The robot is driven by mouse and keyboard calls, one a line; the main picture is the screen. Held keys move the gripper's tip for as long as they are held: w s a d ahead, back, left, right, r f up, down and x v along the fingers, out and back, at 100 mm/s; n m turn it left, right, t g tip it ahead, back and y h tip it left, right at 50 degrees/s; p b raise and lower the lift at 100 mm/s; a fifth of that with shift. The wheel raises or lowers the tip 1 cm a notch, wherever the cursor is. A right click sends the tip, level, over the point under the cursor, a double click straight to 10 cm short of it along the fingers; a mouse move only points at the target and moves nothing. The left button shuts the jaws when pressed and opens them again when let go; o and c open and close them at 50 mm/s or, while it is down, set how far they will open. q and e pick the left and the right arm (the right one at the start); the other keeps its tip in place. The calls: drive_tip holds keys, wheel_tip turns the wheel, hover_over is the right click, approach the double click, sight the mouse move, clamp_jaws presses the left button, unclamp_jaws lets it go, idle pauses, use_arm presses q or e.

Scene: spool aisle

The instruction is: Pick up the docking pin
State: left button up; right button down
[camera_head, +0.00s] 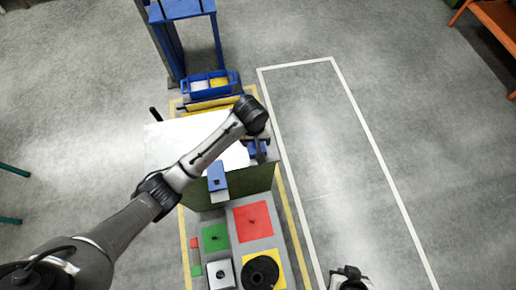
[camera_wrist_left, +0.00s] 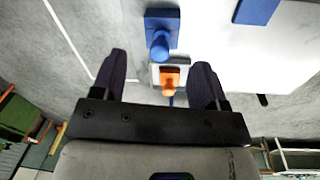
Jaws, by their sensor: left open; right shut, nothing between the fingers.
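In the left wrist view, a small orange piece (camera_wrist_left: 169,78) with a dark top and a short blue stem lies between the fingers of my left gripper (camera_wrist_left: 160,65), apart from both. A blue peg on a square blue plate (camera_wrist_left: 162,24) is just beyond the fingertips. I cannot tell for certain which of these is the docking pin. My left gripper is open and empty. In the head view its wrist hangs over the right edge of the white tabletop (camera_head: 170,145), mostly hiding the fingers. My right gripper (camera_head: 350,276) is shut and empty at the bottom edge.
A blue block (camera_head: 217,177) sits at the tabletop's front edge. Below are green (camera_head: 215,237) and red (camera_head: 253,221) panels and a black spool (camera_head: 262,271). A blue bin (camera_head: 209,84) stands behind. The white-outlined floor lane (camera_head: 335,150) is clear.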

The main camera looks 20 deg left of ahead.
use_arm(q)
drive_tip(key=w+b, duration=0.1)
drive_tip(key=w+a+n+b, duration=0.1)
drive_tip(key=w, duration=0.1)
drive_tip(key=w+a+n, duration=0.1)
drive_tip(key=w, duration=0.1)
drive_tip(key=shift+w+a+f+g+y+b, duration=0.1)
drive_tip(key=shift+w+f+g+y+b, duration=0.1)
drive_tip(key=shift+f+g+y+b, duration=0.15)
wheel_tip(320, 180, down, 6)
drive_tip(key=shift+f+b, duration=0.1)
drive_tip(key=shift+b, duration=0.35)
drive_tip(key=shift+f, duration=0.65)
drive_tip(key=f, duration=0.4)
drive_tip(key=shift+s+b, duration=0.2)
drive_tip(key=shift+b, duration=0.15)
drive_tip(key=shift+f, duration=0.5)
use_arm(e)
drive_tip(key=shift+s+a+f, duration=0.1)
drive_tip(key=shift+a+f, duration=0.05)
drive_tip(key=shift+f, duration=1.35)
drive_tip(key=shift+s+a+f, duration=0.1)
drive_tip(key=shift+f, duration=1.35)
use_arm(q)
drive_tip(key=c, duration=1.1)
use_arm(e)
drive_tip(key=shift+d, duration=0.15)
